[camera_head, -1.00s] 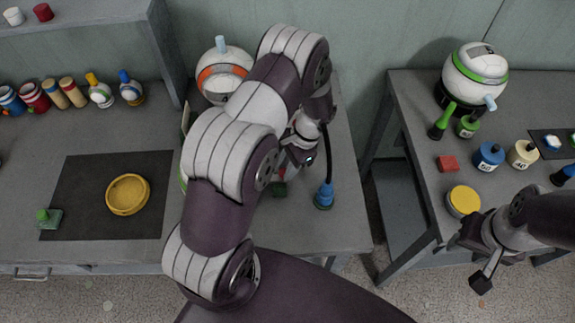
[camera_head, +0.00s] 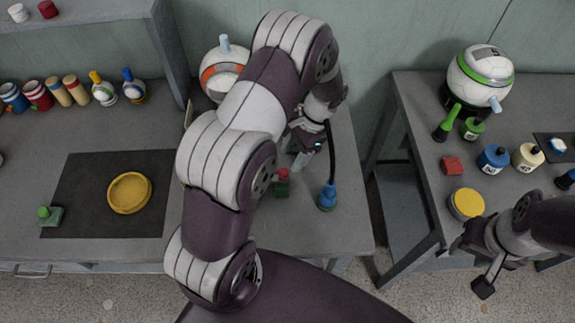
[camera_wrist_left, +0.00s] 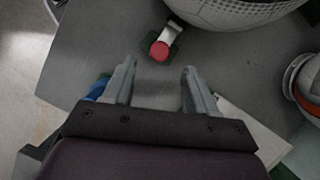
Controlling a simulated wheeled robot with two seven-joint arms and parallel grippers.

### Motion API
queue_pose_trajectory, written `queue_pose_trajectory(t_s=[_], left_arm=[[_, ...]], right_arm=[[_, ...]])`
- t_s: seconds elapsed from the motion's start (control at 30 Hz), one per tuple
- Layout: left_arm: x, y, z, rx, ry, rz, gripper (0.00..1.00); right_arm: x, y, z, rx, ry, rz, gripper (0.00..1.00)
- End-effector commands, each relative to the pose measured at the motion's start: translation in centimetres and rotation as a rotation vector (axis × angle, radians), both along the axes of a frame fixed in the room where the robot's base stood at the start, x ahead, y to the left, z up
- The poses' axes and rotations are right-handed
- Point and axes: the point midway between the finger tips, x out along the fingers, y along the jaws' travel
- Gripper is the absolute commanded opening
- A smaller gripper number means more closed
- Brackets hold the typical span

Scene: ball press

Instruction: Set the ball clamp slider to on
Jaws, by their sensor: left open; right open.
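A small device with a red knob (camera_head: 283,174) on a dark green base (camera_head: 282,188) is on the table below the ball with the orange band; I take it for the slider. In the left wrist view the red knob (camera_wrist_left: 159,51) shows beside a pale bar (camera_wrist_left: 171,34), just beyond the fingertips. My left gripper (camera_head: 301,160) is open and empty, just up and right of the knob in the head view. It also shows in the left wrist view (camera_wrist_left: 158,68). My right gripper (camera_head: 474,266) is open and empty by the right table's front edge.
The white ball with an orange band (camera_head: 220,72) stands at the back, partly hidden by my left arm. A blue plug-like piece (camera_head: 327,197) with a black cable is right of the knob. A yellow dish (camera_head: 129,192) lies on a dark mat (camera_head: 80,180) to the left.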

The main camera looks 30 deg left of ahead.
Motion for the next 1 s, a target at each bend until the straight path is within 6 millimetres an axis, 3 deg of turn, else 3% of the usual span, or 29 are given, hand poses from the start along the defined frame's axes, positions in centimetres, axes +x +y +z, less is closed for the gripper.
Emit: queue_pose_trajectory(t_s=[0.07, 0.13, 0.3, 0.93, 1.0], left_arm=[[0.8, -0.5, 1.7, 0.0, -0.006, -0.002, 0.57], [1.2, -0.9, 4.9, 0.0, 0.001, -0.003, 0.57], [2.0, -1.5, 6.8, -0.001, 0.003, 0.0, 0.57], [2.3, -1.7, 6.7, 0.003, -0.007, 0.013, 0.57], [2.0, -2.2, 5.7, -0.005, -0.051, 0.087, 0.57]], right_arm=[[0.0, 0.0, -0.7, 0.0, 0.0, 0.0, 0.43], [-0.1, 0.0, 2.1, 0.0, 0.002, 0.0, 0.43], [0.0, 0.0, 4.3, 0.0, -0.001, 0.0, 0.43], [0.0, 0.0, 4.2, 0.0, 0.0, 0.0, 0.43], [0.0, 0.0, 4.2, 0.0, 0.0, 0.0, 0.43]])
